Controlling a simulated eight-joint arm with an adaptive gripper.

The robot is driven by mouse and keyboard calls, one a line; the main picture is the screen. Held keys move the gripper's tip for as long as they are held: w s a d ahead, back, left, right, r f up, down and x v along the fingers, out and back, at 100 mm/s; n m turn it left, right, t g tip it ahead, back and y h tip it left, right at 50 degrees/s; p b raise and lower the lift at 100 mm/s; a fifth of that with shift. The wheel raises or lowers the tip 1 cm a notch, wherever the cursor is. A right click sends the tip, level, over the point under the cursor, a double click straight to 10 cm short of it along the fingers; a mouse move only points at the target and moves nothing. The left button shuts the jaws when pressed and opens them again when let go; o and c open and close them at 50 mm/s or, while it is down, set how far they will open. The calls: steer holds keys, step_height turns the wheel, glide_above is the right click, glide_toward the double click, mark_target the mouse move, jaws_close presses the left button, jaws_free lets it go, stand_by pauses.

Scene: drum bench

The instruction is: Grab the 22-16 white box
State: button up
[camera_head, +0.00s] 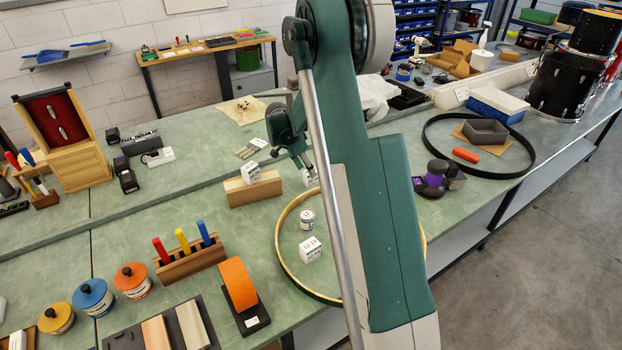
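Several small white boxes with dark print are on the green bench. One white box (250,172) sits at the wooden block. Another white box (311,249) stands inside the large wooden hoop (283,262). A third white box (310,178) is just below my gripper (306,163), partly hidden by my arm. I cannot read for certain which one is marked 22-16. My gripper points down near this third box. Its fingers are small and partly covered, so I cannot tell if they are open or touch the box.
A white cylinder (307,220) stands in the hoop near the box. The wooden block (254,188) lies left of my gripper. A rack with coloured handles (190,261) and an orange sanding block (238,284) are nearer. A purple-and-black object (434,180) is to the right.

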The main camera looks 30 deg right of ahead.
steer(key=shift+x, duration=2.6)
steer(key=c, duration=1)
